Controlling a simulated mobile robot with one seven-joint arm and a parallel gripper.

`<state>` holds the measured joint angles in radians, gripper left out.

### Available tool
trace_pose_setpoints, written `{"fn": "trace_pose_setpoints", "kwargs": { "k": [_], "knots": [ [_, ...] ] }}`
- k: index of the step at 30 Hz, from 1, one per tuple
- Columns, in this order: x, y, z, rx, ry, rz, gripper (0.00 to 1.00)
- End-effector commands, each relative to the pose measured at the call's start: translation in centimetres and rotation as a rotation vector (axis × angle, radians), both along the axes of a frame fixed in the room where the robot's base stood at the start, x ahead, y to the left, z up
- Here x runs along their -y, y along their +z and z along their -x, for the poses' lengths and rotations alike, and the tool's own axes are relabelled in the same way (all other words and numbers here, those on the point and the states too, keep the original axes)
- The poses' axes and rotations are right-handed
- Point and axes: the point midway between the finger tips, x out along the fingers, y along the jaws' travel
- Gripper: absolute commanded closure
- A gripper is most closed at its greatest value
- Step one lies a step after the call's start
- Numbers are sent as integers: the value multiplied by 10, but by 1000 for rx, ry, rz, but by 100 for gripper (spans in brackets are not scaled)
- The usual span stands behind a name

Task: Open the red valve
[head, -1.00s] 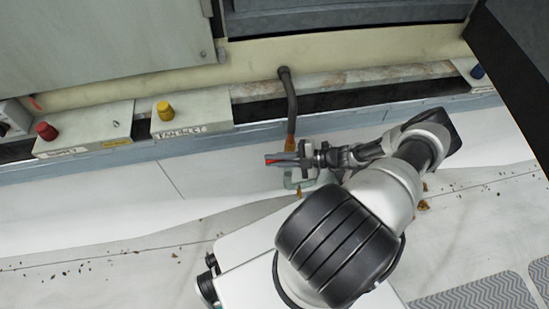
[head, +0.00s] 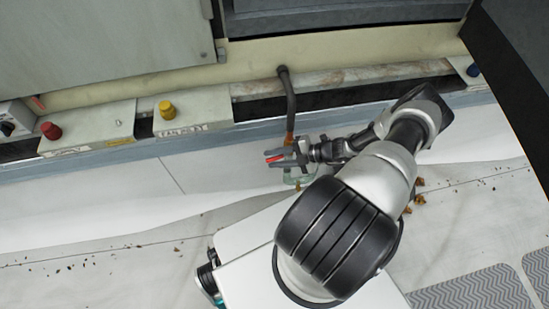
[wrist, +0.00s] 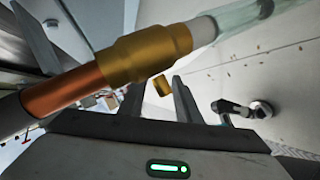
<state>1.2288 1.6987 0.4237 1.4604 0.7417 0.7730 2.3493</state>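A round red knob (head: 50,131) stands on a pale panel at the left of the head view. I cannot tell whether it is the red valve. My gripper (head: 273,155) is far to its right, close to a hanging pipe (head: 291,105). Red shows at its fingers; I cannot tell whether this is finger colouring or a handle. In the wrist view the copper pipe (wrist: 68,91) with a brass collar (wrist: 148,55) crosses in front of my gripper (wrist: 157,88). The fingers are apart, with a small brass piece (wrist: 161,85) seen between them. I see no hold on anything.
A clear glass piece (wrist: 240,18) continues from the pipe. A grey cabinet (head: 110,40) is behind. Brown debris lies on the light floor (head: 110,235).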

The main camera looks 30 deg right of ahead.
Motion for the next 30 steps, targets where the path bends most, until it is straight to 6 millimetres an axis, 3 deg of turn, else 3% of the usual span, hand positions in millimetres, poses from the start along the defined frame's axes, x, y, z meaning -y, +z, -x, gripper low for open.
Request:
{"fn": "trace_pose_setpoints", "kwargs": {
  "k": [5, 21, 30],
  "knots": [
    [16, 11, 11, 0, -1, 4, 70],
    [105, 66, 77, 0, -2, 4, 70],
    [124, 77, 92, -1, 0, 1, 70]
  ]
}}
